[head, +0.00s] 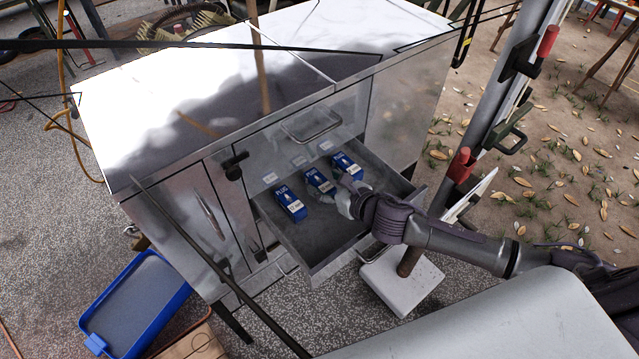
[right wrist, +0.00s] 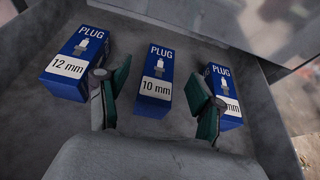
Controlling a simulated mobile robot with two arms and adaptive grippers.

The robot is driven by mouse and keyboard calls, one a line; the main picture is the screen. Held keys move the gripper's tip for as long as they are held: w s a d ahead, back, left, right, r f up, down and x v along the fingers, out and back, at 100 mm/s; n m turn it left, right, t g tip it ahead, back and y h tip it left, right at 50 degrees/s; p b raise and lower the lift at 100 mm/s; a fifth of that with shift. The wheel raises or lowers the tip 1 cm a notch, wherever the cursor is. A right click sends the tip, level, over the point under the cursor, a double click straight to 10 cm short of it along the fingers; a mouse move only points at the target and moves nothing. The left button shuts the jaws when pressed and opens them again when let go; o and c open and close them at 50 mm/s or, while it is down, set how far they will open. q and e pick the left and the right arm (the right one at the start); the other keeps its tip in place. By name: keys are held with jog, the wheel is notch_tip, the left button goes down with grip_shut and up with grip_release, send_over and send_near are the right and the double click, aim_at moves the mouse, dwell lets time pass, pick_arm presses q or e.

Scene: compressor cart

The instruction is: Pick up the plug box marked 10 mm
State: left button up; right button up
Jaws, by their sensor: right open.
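Three blue plug boxes stand in a row in the open drawer (head: 287,236). The box marked 10 mm (right wrist: 156,82) is the middle one; in the head view it (head: 319,181) lies just left of my right gripper. My right gripper (right wrist: 158,104) is open and empty, with its fingers on either side of the 10 mm box's near end. I cannot tell whether the fingers touch it. The box marked 12 mm (right wrist: 77,62) is to the left, and it also shows in the head view (head: 290,204). The right box (right wrist: 223,95) has its marking partly hidden by a finger. My left gripper is not in view.
The drawer is pulled out of a metal cabinet (head: 240,85). Small white labels lie behind the boxes. A blue tray (head: 140,300) is on the floor at lower left. A pole with red handles (head: 461,165) stands at right. The drawer's front part is clear.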

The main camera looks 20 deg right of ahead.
aim_at(317, 178)
jog(key=x, duration=0.5)
jog(key=shift+w, duration=0.15)
jog(key=c, duration=1.2)
jog(key=shift+c, duration=0.3)
jog(key=shift+r, duration=0.1)
